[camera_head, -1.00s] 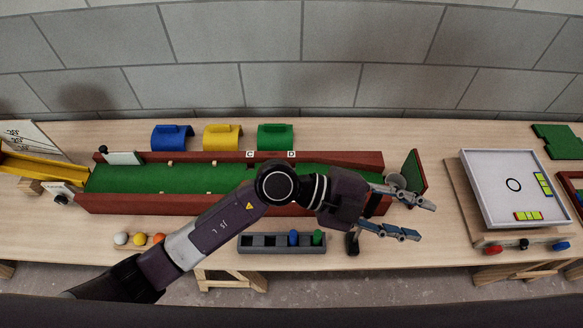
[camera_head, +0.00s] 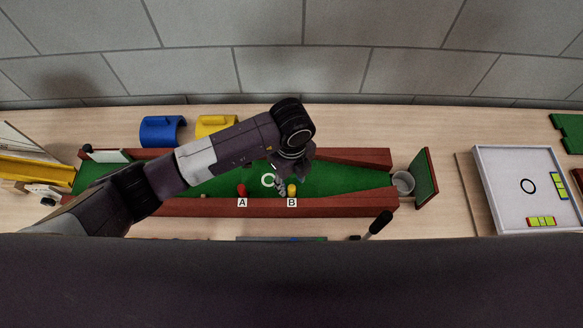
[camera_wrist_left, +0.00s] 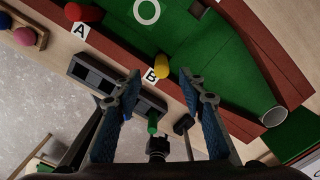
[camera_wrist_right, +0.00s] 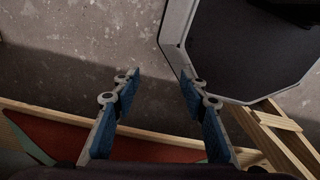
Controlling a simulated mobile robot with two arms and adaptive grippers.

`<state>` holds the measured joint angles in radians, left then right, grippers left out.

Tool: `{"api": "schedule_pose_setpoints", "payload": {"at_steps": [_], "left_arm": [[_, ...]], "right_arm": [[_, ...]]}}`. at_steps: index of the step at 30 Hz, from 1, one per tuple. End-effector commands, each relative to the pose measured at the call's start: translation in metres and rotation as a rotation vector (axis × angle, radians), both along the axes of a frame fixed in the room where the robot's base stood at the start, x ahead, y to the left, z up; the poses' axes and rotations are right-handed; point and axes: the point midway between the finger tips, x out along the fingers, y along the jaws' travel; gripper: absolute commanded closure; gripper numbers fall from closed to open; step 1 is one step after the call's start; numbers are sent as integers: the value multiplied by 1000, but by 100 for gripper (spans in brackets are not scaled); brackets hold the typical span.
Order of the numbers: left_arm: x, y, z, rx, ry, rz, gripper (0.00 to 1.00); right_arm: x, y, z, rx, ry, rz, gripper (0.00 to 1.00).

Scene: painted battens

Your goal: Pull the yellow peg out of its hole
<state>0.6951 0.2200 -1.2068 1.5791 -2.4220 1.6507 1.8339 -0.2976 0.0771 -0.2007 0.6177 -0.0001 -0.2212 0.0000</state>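The yellow peg (camera_head: 292,190) stands in the green trough (camera_head: 340,180) close to its near wall, by the label B. It also shows in the left wrist view (camera_wrist_left: 161,66), upper middle, beyond the fingertips. My left gripper (camera_head: 280,182) is over the trough, just left of the yellow peg and partly hidden by its own wrist. In the left wrist view its fingers (camera_wrist_left: 166,92) are spread wide with nothing between them. My right gripper (camera_wrist_right: 157,82) is open and empty, over the floor and a wooden frame.
A red peg (camera_head: 242,190) stands by label A, left of the yellow one. The trough's red walls (camera_head: 350,206) flank it. A grey rack (camera_wrist_left: 95,75) with a green peg (camera_wrist_left: 152,122) lies in front. A black-handled lever (camera_head: 379,223) stands at the right.

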Motion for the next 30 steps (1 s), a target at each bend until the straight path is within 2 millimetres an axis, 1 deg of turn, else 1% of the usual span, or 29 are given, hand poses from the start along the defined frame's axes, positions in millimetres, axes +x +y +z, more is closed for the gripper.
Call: {"api": "schedule_pose_setpoints", "payload": {"at_steps": [1, 3, 6, 8, 12, 15, 18, 21, 27, 30], "left_arm": [[-1, 0, -7, 1, 5, 2, 63], [-1, 0, -18, 0, 3, 1, 63], [0, -1, -32, -1, 3, 2, 63], [0, -1, -38, -1, 3, 1, 63], [0, 0, -48, -1, 0, -1, 63], [0, 0, -50, -1, 0, -1, 63], [0, -1, -50, -2, 0, -1, 63], [0, -1, -50, -2, 0, -1, 64], [0, -1, -49, -3, 0, -1, 86], [0, -1, -49, -3, 0, -1, 97]], "right_arm": [[-15, -1, 3, -1, 20, 0, 60], [-28, -2, 4, -3, 39, 0, 60], [-33, -2, 6, -4, 44, 0, 60], [-27, -2, 7, -4, 37, 0, 60], [2, -1, 10, 0, -4, 0, 60], [17, 0, 11, 2, -28, 0, 60], [19, -1, 11, 1, -29, 0, 60], [13, -2, 10, -1, -21, 0, 60], [-5, -4, 9, -4, 5, 0, 60], [-10, -4, 9, -5, 12, 0, 60]]}}
